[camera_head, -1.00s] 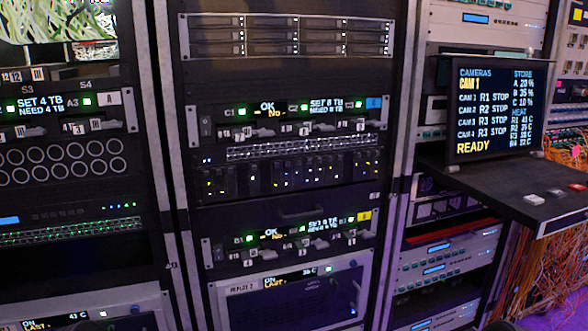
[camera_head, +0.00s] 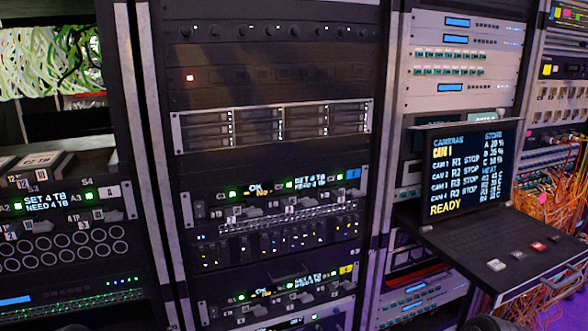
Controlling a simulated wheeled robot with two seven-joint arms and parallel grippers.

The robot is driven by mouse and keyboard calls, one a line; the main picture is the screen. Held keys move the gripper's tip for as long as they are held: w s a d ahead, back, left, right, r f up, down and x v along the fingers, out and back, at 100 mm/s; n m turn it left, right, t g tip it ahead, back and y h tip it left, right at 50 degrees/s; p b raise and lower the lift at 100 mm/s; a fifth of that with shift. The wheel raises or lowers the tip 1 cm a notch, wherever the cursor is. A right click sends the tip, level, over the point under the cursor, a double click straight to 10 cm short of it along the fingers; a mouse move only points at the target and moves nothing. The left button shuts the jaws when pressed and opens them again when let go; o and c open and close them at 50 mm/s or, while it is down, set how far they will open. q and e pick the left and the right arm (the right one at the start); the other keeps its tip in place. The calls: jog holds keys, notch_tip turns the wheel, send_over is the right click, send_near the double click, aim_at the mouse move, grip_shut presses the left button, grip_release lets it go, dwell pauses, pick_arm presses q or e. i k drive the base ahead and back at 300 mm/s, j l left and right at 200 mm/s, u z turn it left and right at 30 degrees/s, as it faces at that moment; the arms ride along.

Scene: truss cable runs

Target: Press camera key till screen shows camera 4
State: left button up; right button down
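The screen (camera_head: 468,172) stands on a pull-out shelf at the right. It reads CAMERAS with CAM 1 in yellow at the top, a list of CAM 1 to CAM 4 with R1, R2, R3 and R3 STOP, and READY in yellow below. A STORE column runs down its right side. Neither gripper can be made out.
A front handle (camera_head: 568,280) edges the shelf. Orange cables (camera_head: 545,205) hang at its right. The middle rack holds a drive unit (camera_head: 270,125) and lit panels. White cables (camera_head: 45,65) fill the upper left. Dark, unclear shapes show at the bottom edge.

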aim_at(496, 266)
jog(key=z, duration=1.6)
